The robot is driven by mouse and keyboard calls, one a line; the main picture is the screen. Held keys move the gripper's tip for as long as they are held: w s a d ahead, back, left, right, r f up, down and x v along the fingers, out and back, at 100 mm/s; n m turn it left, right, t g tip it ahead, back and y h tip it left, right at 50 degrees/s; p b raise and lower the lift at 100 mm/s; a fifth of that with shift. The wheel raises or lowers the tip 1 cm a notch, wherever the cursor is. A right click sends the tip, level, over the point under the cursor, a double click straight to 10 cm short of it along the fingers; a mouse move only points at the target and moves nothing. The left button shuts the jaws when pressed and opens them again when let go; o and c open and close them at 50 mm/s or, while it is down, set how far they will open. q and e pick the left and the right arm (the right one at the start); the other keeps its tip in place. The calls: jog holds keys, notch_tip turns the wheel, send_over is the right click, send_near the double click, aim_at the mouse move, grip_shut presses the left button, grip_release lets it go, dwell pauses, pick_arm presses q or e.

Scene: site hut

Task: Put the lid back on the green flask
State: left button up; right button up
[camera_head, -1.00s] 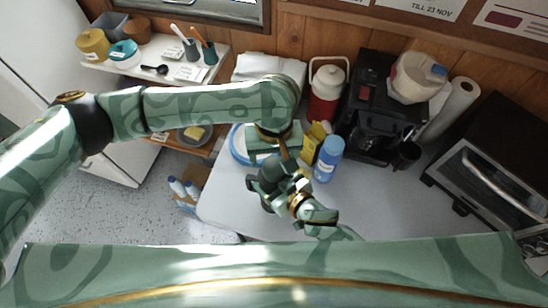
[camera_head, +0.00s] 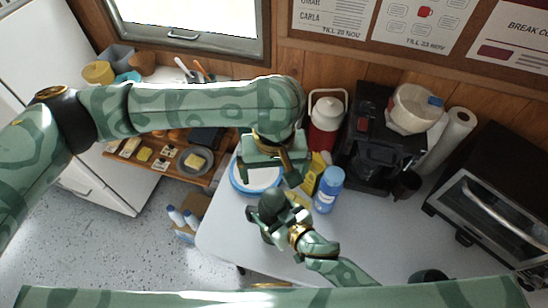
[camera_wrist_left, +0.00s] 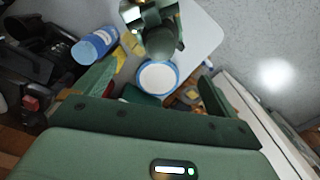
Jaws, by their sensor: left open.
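I cannot make out the green flask or its lid for certain. A dark green rounded thing (camera_head: 430,276) shows at the bottom edge of the head view, partly hidden. My left gripper (camera_head: 272,174) is above the blue-rimmed white plate (camera_head: 240,184), fingers apart and empty; both fingers show in the left wrist view (camera_wrist_left: 158,74). A small dark green patch (camera_wrist_left: 140,96) lies beside the plate there, too unclear to name.
A blue bottle (camera_head: 328,190) and a yellow box (camera_head: 311,178) stand right of the plate. Behind are a red-and-white jug (camera_head: 326,122) and a black coffee machine (camera_head: 375,150). A toaster oven (camera_head: 490,190) stands right. The white tabletop (camera_head: 370,230) has free room in front.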

pick_arm(q)
notch_tip(320, 180, up, 5)
dwell(0.3)
pick_arm(e)
jog(key=o, duration=2)
jog(key=shift+c, duration=0.2)
pick_arm(q)
notch_tip(320, 180, up, 2)
jog(key=shift+r+p, duration=0.15)
jog(key=shift+p, duration=0.9)
pick_arm(e)
jog(key=v, duration=1.6)
jog(key=shift+s+d, duration=0.1)
